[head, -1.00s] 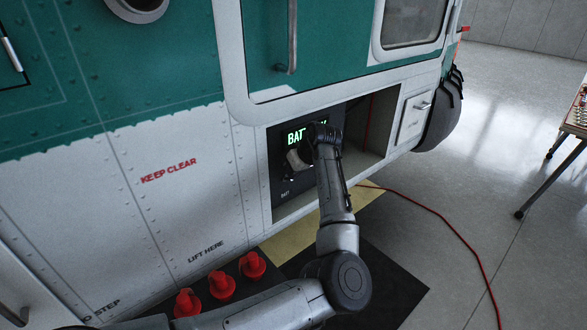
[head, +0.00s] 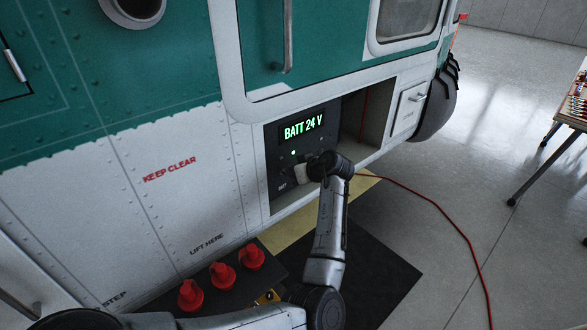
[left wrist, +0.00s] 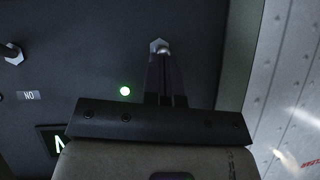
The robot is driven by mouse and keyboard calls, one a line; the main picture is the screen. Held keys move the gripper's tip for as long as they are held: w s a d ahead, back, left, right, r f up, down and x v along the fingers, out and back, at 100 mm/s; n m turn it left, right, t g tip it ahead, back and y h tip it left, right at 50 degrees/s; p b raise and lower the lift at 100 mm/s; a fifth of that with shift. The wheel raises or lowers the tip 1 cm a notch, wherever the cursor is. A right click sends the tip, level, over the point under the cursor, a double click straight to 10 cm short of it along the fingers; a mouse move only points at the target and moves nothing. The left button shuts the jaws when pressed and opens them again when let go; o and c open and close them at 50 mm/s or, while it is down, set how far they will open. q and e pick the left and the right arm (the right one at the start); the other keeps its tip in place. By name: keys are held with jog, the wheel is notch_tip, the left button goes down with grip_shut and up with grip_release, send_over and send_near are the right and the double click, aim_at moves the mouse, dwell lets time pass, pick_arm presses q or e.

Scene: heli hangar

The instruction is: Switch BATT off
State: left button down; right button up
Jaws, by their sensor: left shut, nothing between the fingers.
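The dark switch panel (head: 272,160) is set in the helicopter's side bay. Its display (head: 302,127) is lit and reads "BATT 24 V". The BATT label (head: 283,187) is low on the panel. My left gripper (left wrist: 165,62) is shut and empty, its fingertips at a metal toggle switch (left wrist: 158,45) in the left wrist view. The fingers overlap the toggle there, so I cannot tell its lever position or whether they touch. My right gripper is not in view.
Another toggle (left wrist: 12,55) with a small label sits beside it. An open recess (head: 365,130) lies right of the panel. Several red caps (head: 222,276) stand on a dark surface below. A red cable (head: 440,212) crosses the floor. A table (head: 570,110) stands far right.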

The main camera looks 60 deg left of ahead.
pick_arm(q)
jog(key=shift+f+y, duration=0.25)
jog(key=shift+y, duration=0.35)
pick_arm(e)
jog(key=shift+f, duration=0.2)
pick_arm(q)
jog(key=shift+r, duration=0.2)
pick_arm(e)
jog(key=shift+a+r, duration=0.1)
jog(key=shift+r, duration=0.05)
pick_arm(q)
jog(key=shift+r+p, duration=0.5)
jog(key=shift+r, duration=0.1)
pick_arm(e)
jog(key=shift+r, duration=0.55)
pick_arm(q)
jog(key=shift+d, duration=0.15)
